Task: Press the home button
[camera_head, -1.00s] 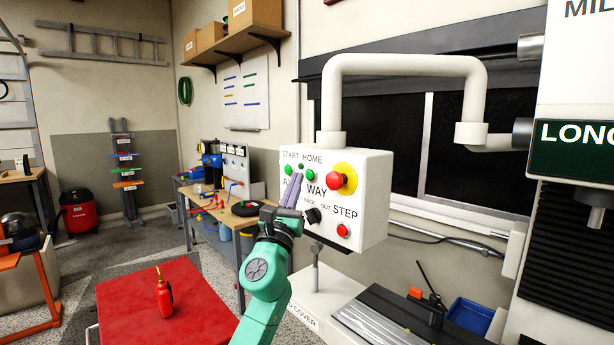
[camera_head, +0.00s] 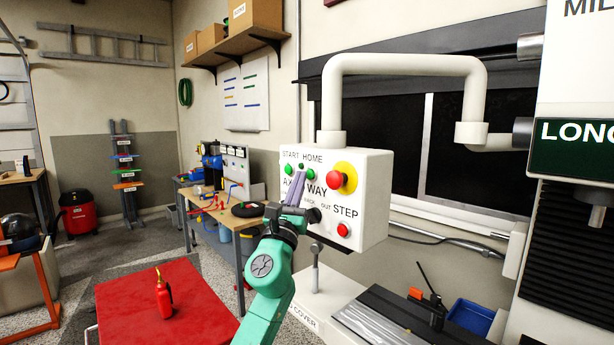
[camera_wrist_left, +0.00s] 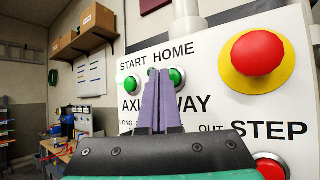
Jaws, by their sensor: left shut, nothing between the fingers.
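The white control box (camera_head: 362,215) hangs from a pipe and has a HOME label above a green button (camera_head: 311,170). That home button also shows in the left wrist view (camera_wrist_left: 178,76), its left edge partly covered by the fingers. A second green button (camera_head: 289,170) sits under START. My left gripper (camera_head: 301,176) is shut and empty, its lilac fingers upright in front of the panel. In the left wrist view the fingertips (camera_wrist_left: 159,73) are between the two green buttons, nearer the home one. I cannot tell whether they touch the panel. My right gripper is not in view.
A red knob on a yellow disc (camera_head: 343,179) is right of the home button. A black knob (camera_head: 313,215) and a red button (camera_head: 343,230) sit lower. A red table (camera_head: 130,300) with a red bottle (camera_head: 164,297) is at lower left.

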